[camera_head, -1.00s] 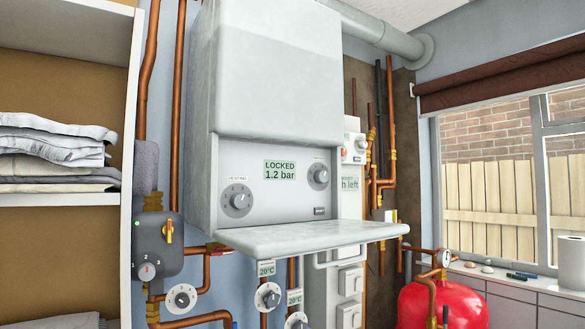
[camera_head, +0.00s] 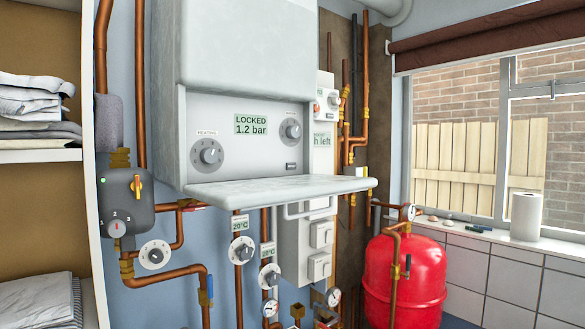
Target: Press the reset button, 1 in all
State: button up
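A white wall boiler (camera_head: 235,60) hangs in the middle of the view. Its lower control panel (camera_head: 222,125) has a display (camera_head: 251,124) reading "LOCKED 1.2 bar". A heating knob (camera_head: 207,154) is at the panel's left and another knob (camera_head: 290,131) at its right. A small dark rectangular piece (camera_head: 291,167) sits low on the panel's right; I cannot tell whether it is the reset button. No other button on the panel is clearly labelled as reset. My gripper is not in view.
A flap (camera_head: 280,190) juts out below the panel. Copper pipes, dials and a grey unit (camera_head: 128,205) with a numbered knob are at the left. A shelf with folded cloths (camera_head: 35,110) stands far left. A red vessel (camera_head: 405,280) and window are at the right.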

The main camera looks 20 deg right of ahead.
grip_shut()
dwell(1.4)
